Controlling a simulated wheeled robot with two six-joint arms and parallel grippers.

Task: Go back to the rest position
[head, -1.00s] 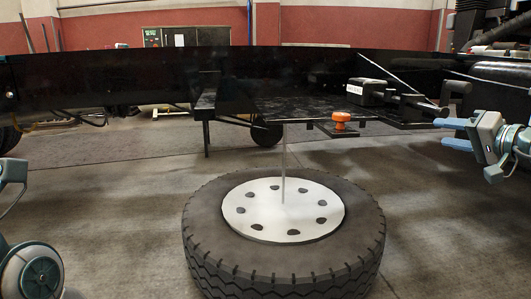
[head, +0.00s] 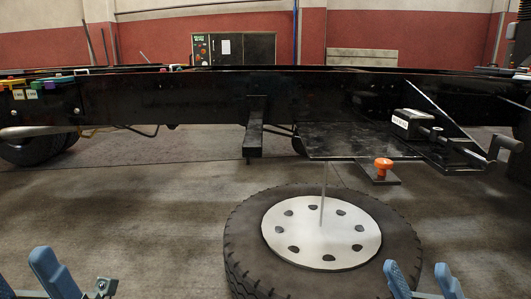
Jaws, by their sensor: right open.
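My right gripper (head: 418,272) shows at the bottom right, its two blue fingers pointing up and standing apart with nothing between them. It is in front of the tyre's lower right side in the picture. My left gripper (head: 22,270) shows at the bottom left corner, with blue fingers spread apart and nothing seen between them. The lower parts of both grippers are cut off by the frame's bottom edge.
A large tyre (head: 245,235) with a white hub disc (head: 320,240) lies flat on the floor, under a thin rod. Behind it runs a black chassis beam (head: 180,100) with a plate, an orange knob (head: 383,164) and a black handle. The floor at left centre (head: 150,210) is clear.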

